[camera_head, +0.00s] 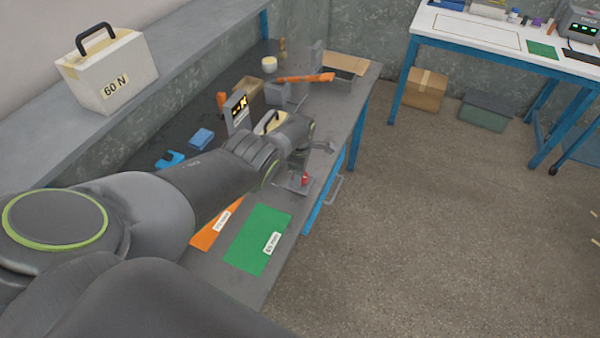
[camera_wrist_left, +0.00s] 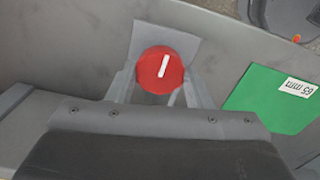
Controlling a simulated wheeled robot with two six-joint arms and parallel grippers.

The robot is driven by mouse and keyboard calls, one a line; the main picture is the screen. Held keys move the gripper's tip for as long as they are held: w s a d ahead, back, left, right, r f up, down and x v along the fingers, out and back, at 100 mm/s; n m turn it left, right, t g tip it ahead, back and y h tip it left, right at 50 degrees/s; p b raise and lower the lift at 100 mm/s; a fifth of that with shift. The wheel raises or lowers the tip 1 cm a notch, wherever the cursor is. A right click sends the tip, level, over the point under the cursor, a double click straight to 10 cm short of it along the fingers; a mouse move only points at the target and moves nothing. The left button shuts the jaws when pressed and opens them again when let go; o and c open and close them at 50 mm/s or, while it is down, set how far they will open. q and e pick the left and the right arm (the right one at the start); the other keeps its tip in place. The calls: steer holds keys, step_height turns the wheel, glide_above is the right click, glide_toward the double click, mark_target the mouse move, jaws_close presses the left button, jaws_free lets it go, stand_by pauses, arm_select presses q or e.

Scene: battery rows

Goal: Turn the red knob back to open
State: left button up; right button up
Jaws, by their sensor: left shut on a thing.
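The red knob (camera_wrist_left: 160,70) is round with a white line on its face, and it fills the middle of the left wrist view. The line points up and slightly right there. The knob sits on a grey plate (camera_wrist_left: 176,40). In the head view only a small part of the red knob (camera_head: 305,180) shows by the bench's front edge. My left gripper (camera_wrist_left: 160,88) is shut on the knob, with a finger at either side of it. In the head view my left gripper (camera_head: 300,172) reaches down over the knob and partly hides it. My right gripper is not in view.
A green mat (camera_head: 257,240) and an orange mat (camera_head: 215,228) lie on the bench near the knob. A white case (camera_head: 108,72) sits on the shelf.

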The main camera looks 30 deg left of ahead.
arm_select(q)
steer(key=shift+w+r+n, duration=0.1)
steer(key=shift+r+n, duration=0.05)
steer(key=shift+n, duration=0.15)
steer(key=o, duration=1)
steer(key=shift+r+p, duration=3.4)
steer(key=shift+r, duration=5.25)
